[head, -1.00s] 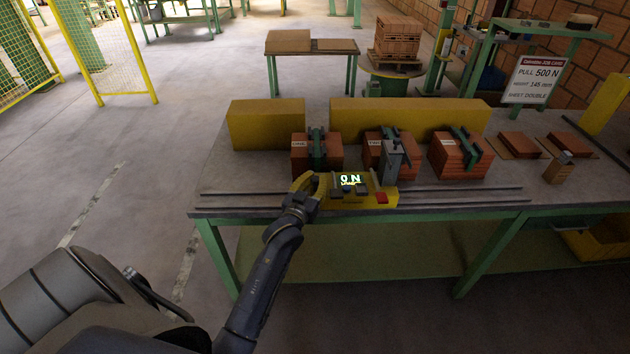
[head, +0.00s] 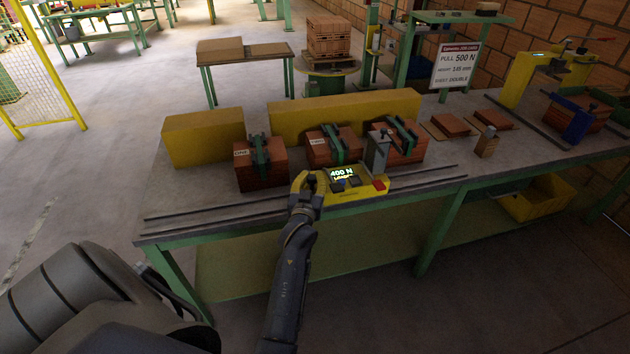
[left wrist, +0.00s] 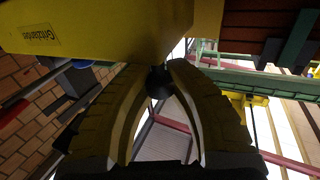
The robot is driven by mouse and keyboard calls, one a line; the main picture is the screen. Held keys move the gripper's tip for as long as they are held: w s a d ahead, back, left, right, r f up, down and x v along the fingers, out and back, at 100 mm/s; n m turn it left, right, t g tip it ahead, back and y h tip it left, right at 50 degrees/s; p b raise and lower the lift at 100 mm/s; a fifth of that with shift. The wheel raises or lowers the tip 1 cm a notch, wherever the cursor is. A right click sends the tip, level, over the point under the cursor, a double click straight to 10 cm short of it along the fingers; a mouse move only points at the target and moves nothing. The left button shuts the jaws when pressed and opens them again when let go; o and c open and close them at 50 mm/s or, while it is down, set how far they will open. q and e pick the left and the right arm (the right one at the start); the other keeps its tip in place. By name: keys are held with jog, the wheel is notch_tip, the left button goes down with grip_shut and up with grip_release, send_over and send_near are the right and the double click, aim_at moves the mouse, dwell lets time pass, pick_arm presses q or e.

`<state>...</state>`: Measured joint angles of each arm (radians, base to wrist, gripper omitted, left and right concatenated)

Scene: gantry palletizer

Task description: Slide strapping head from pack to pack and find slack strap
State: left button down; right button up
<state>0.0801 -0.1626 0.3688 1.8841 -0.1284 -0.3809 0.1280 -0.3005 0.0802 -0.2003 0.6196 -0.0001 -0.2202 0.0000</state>
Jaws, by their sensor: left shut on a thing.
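My right gripper is not in view.
A job card sign (head: 455,66) reads pull 500 N, sheet double. Yellow blocks (head: 345,112) stand behind the packs. Sheets with flat bricks (head: 450,124) and a small block (head: 487,142) lie to the right. The rails (head: 210,212) are clear left of the strapping head.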

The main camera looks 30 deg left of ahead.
pick_arm(q)
jog(key=shift+w+d+r, duration=0.3)
jog(key=shift+r, duration=0.15)
jog(key=c, duration=1.4)
grip_release()
jog(key=shift+s, duration=0.1)
jog(key=o, duration=0.3)
jog(key=shift+f, duration=0.2)
notch_tip(320, 180, up, 10)
jog(key=shift+r, duration=0.1)
